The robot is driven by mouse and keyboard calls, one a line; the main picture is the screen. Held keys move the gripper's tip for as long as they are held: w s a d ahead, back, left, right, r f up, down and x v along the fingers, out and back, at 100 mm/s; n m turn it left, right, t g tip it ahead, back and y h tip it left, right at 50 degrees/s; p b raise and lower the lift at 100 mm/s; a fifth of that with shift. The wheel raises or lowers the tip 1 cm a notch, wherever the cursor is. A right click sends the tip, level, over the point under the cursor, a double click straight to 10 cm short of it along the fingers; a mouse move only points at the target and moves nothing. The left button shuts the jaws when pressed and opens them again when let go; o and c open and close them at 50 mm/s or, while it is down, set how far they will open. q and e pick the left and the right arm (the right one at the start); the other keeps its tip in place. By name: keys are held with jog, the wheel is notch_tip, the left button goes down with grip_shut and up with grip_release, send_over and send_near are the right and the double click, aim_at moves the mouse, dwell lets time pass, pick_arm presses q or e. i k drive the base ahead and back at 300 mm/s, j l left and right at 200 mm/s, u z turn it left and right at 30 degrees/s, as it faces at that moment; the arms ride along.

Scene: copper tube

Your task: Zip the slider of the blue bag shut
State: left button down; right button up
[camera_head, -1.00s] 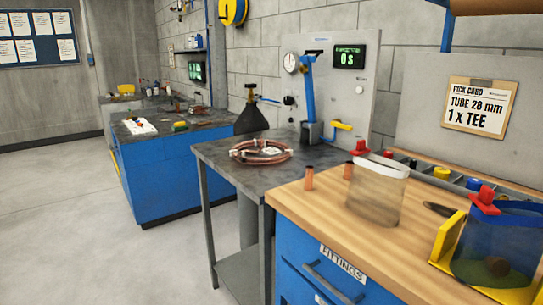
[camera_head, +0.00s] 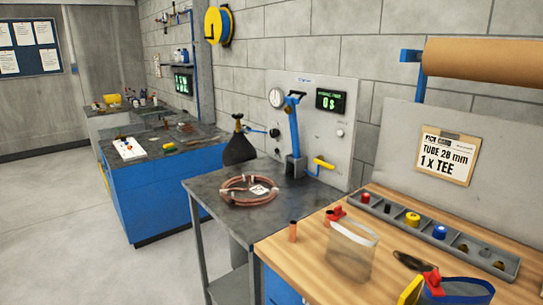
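The blue bag (camera_head: 462,291) is at the bottom right edge of the head view, on the wooden bench top, mostly cut off by the frame. Its red slider (camera_head: 433,282) sits at the left end of its blue top edge. A yellow holder (camera_head: 411,290) stands at its left side. Neither of my grippers is in view.
A grey parts tray (camera_head: 440,236) with coloured fittings runs along the back of the bench. A dark flat object (camera_head: 411,261) lies before the tray. The grey table (camera_head: 215,190) holds a copper coil (camera_head: 248,203).

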aim_at(433, 279)
jog(key=z, duration=1.25)
